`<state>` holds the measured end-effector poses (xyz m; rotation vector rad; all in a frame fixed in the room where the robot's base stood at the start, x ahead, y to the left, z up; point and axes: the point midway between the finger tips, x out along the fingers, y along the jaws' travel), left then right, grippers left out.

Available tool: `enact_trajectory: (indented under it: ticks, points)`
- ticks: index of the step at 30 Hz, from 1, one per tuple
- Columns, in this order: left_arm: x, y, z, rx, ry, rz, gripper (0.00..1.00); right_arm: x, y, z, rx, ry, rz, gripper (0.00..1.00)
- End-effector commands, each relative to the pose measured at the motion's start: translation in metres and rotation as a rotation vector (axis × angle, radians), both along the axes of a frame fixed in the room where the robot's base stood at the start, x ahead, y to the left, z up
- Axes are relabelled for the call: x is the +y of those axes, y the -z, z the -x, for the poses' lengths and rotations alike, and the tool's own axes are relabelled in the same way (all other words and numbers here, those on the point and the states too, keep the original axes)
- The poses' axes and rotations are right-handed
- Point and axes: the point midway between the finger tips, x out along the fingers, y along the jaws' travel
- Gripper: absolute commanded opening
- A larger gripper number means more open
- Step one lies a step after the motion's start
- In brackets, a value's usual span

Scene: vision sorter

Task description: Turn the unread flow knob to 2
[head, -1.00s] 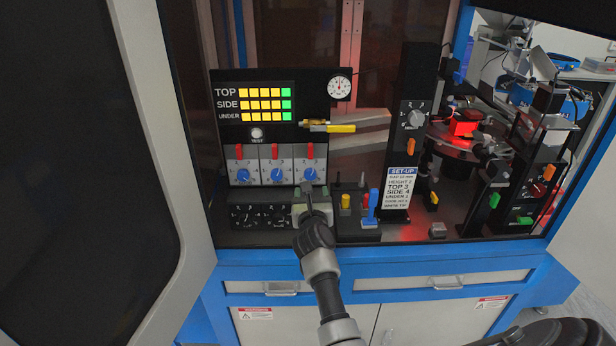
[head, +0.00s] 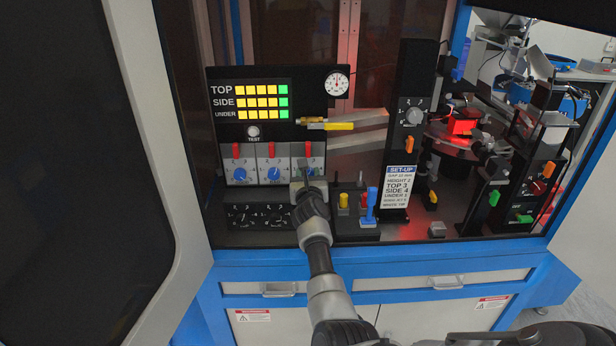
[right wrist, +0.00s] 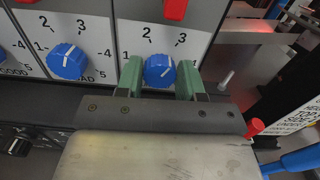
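Three blue flow knobs sit in a row on a pale panel below red levers. The left one (head: 240,174) and the middle one (head: 273,174) show clearly in the head view. The right-hand knob (right wrist: 159,71) is mostly behind my right gripper there, but shows in the right wrist view with 2 and 3 printed above it. Its label is hidden, and I cannot read its setting surely. My right gripper (right wrist: 159,76) has its green fingers apart, one on each side of this knob; I cannot tell whether they touch it.
A black panel with dark dials (head: 262,216) lies below the knobs. A blue-handled lever (head: 370,204) and a yellow peg (head: 343,201) stand to the right. A set-up card (head: 398,187) hangs on a black post. The cabinet door frame (head: 165,150) is on the left.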

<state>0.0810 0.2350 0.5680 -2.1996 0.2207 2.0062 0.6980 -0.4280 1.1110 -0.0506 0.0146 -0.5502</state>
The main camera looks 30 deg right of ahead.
Motion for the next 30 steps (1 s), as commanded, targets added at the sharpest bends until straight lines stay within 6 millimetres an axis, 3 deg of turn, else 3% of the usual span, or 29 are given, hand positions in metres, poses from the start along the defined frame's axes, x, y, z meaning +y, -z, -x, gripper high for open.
enact_trajectory:
  ticks: [1,5,17,30]
  points:
    - [0.000,0.000,0.000,0.001,0.000,0.000,0.43,0.000,0.000,0.000,0.000,0.000,0.000,0.30]
    - [0.000,0.000,0.000,0.001,0.000,0.000,0.43,0.000,0.000,0.000,0.000,0.000,0.000,0.11]
    - [0.000,-0.005,0.001,0.001,0.000,0.000,0.43,0.000,-0.001,0.000,0.045,-0.001,0.073,0.11]
    - [0.000,-0.023,0.001,0.001,0.000,0.000,0.43,0.002,-0.002,-0.001,0.238,-0.001,0.388,0.11]
